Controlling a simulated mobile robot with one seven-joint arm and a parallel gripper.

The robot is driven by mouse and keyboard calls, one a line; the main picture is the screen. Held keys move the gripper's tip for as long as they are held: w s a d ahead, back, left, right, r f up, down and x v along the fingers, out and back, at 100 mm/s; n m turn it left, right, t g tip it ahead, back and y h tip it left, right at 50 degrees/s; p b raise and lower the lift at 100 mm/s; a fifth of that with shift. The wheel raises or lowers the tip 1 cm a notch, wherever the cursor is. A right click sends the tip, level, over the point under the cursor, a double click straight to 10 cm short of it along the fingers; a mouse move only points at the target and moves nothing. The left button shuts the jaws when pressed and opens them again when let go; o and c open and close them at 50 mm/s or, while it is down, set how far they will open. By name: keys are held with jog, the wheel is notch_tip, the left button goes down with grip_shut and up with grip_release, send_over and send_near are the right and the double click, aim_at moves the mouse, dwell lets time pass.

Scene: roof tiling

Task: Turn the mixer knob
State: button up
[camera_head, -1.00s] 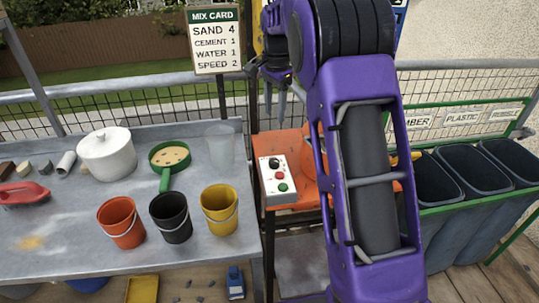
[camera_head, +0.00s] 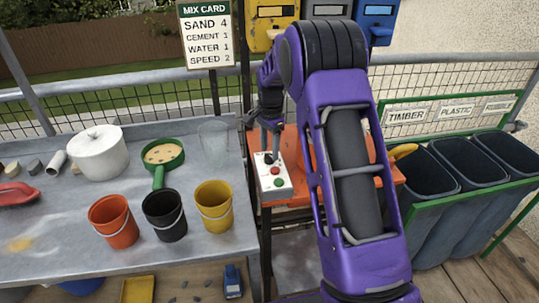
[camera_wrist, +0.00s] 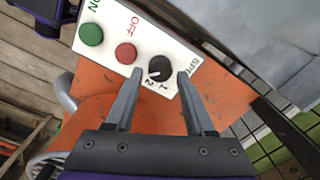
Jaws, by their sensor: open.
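The white control box (camera_head: 285,191) sits on the orange mixer surface. It carries a green ON button (camera_wrist: 90,34), a red OFF button (camera_wrist: 126,53) and a black speed knob (camera_wrist: 160,68) with marks 1 and 2. The knob has a pale pointer line; which mark it points to is hard to tell. My gripper (camera_wrist: 160,74) is open, its two fingertips on either side of the knob in the wrist view. Whether they touch it cannot be told. In the head view my gripper (camera_head: 270,143) is over the box's far end, partly covering the knob.
The mix card (camera_head: 206,36) reads speed 2. A grey table (camera_head: 60,225) at left holds orange, black and yellow buckets, a white pot (camera_head: 97,155) and a green sieve (camera_head: 163,154). Dark bins (camera_head: 465,185) stand at right. The mesh fence runs behind.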

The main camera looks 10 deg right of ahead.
jog(key=shift+f, duration=1.1)
grip_shut()
jog(key=n+p, duration=0.1)
jog(key=n, duration=0.3)
jog(key=shift+r, duration=0.1)
jog(key=shift+n+p, duration=0.3)
jog(key=shift+n, duration=2.1)
